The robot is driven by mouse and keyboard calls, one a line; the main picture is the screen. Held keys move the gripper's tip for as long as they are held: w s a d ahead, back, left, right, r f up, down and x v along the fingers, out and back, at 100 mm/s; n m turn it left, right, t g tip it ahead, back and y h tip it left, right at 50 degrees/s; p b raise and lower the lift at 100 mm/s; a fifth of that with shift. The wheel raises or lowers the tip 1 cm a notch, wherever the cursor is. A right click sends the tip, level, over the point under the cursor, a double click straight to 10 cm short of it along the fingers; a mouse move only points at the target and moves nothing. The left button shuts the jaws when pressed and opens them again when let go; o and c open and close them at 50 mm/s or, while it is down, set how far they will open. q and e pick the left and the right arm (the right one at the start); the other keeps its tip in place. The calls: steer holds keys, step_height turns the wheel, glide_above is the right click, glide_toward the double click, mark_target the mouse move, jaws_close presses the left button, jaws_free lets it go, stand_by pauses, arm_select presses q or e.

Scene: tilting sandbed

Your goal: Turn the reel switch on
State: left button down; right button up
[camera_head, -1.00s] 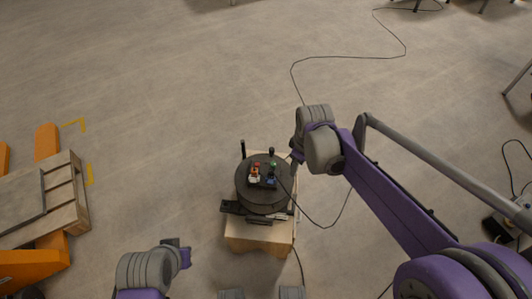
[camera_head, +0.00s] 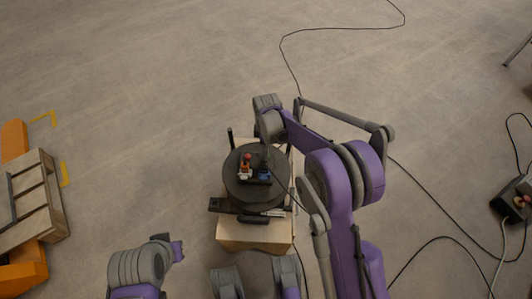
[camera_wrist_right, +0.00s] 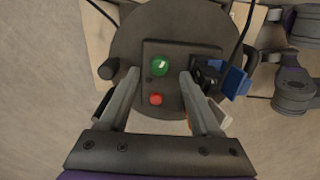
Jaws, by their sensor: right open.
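The dark round reel (camera_head: 237,194) sits on a light wooden block. Its control panel (camera_wrist_right: 183,50) carries a round green button (camera_wrist_right: 160,66) and a smaller red button (camera_wrist_right: 155,99), with a blue part (camera_wrist_right: 235,82) beside the panel. I cannot tell which control is the reel switch. My right gripper (camera_wrist_right: 159,74) is open over the panel, with the green and red buttons visible between its fingers; contact cannot be told. In the head view the right hand hides part of the panel. My left gripper (camera_head: 176,250) is left of and nearer than the reel, its jaws unclear.
The wooden block (camera_head: 232,233) stands on open floor. A black cable (camera_head: 340,29) runs from the reel across the floor. A wooden pallet (camera_head: 52,205) on an orange jack is at left. A black box (camera_head: 510,203) with cables lies at right.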

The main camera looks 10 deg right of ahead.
steer(key=shift+f+b, duration=0.3)
steer(key=shift+f, duration=1.35)
jaws_close()
